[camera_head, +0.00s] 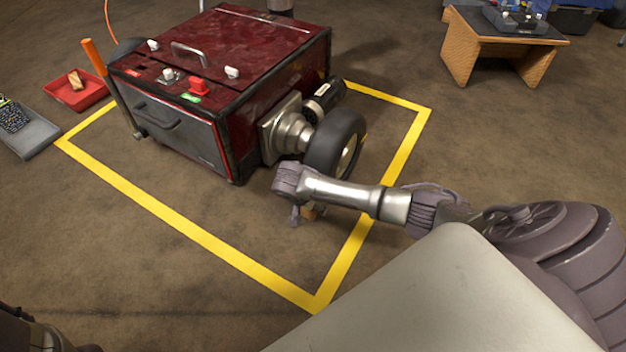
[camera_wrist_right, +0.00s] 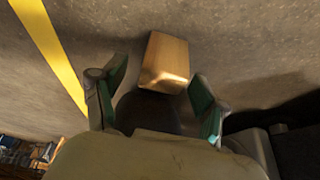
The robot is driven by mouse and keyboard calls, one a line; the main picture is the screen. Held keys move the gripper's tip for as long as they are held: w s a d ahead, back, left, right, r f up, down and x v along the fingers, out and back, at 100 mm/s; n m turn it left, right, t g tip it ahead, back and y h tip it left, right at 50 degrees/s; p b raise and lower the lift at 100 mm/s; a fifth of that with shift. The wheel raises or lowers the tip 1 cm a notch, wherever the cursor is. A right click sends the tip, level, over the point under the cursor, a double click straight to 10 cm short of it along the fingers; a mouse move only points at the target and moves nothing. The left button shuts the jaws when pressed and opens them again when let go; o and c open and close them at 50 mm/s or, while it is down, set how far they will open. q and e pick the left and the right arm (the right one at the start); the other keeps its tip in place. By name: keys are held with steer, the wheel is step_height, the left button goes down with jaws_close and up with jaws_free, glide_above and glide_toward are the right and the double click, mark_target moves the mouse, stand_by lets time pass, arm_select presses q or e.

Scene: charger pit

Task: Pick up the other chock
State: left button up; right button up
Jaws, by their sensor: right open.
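A wooden chock (camera_wrist_right: 166,55) lies on the floor in the right wrist view, just ahead of my right gripper (camera_wrist_right: 158,78). The gripper is open, with one green-padded finger on each side of the chock's near end; I cannot tell whether either touches it. In the head view the chock (camera_head: 310,212) is mostly hidden behind my right gripper and arm, near the black wheel (camera_head: 336,142) of the red cart (camera_head: 225,50). A small wooden piece (camera_head: 76,79) lies in the red tray (camera_head: 70,92) at the left. My left gripper is not in view.
Yellow floor tape (camera_head: 200,235) frames the cart. An orange-handled post (camera_head: 98,65) stands by the cart's left corner. A grey case (camera_head: 30,135) lies at the far left. A wooden table (camera_head: 470,50) stands at the back right. The floor inside the tape's front is clear.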

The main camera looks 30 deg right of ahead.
steer(key=c, duration=1.3)
steer(key=shift+r, duration=0.15)
